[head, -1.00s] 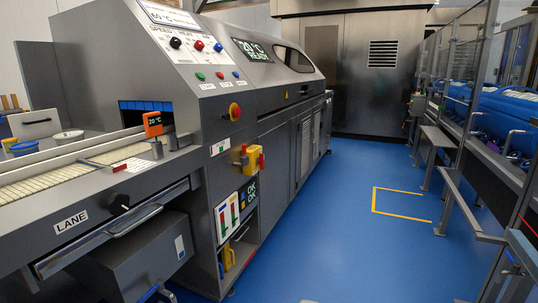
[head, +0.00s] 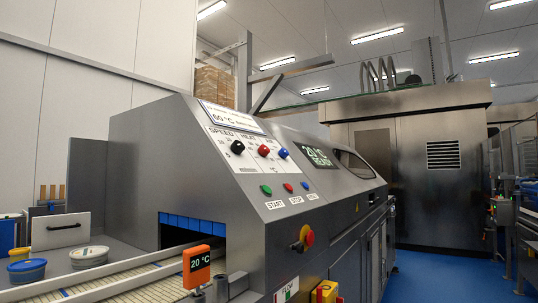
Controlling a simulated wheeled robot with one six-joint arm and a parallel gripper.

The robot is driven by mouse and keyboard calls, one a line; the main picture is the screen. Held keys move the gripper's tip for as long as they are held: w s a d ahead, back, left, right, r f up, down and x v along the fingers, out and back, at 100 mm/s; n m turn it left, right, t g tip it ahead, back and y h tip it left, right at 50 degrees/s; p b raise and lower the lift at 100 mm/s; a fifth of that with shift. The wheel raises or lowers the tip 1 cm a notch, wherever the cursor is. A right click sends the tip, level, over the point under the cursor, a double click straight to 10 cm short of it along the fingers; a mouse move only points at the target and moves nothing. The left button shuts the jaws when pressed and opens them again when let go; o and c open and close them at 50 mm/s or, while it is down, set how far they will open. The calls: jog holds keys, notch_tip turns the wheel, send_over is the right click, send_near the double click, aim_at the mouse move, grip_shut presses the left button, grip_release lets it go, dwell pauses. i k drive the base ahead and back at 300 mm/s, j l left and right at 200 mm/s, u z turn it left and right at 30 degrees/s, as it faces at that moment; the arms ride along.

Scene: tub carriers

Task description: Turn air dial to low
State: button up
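The machine's slanted control panel (head: 250,160) shows right of the picture's middle-left, with three dials in a row. The black dial (head: 237,147) is under the word SPEED and the red dial (head: 263,151) is under HEAT. The blue dial (head: 283,153) is at the right end of the row; its label and pointer setting are too small to read. Below are green, red and blue buttons (head: 304,185), with START and STOP under the first two. My gripper is not in view.
A white screen (head: 232,117) above the dials reads 60 °C; a dark display (head: 318,155) reads 20 °C READY. A red-and-yellow knob (head: 304,237) sticks out from the side. Blue floor (head: 425,275) is open at right.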

aim_at(284, 152)
jog(key=i+l+u, duration=0.15)
jog(key=i+l, duration=0.8)
jog(key=i, duration=0.15)
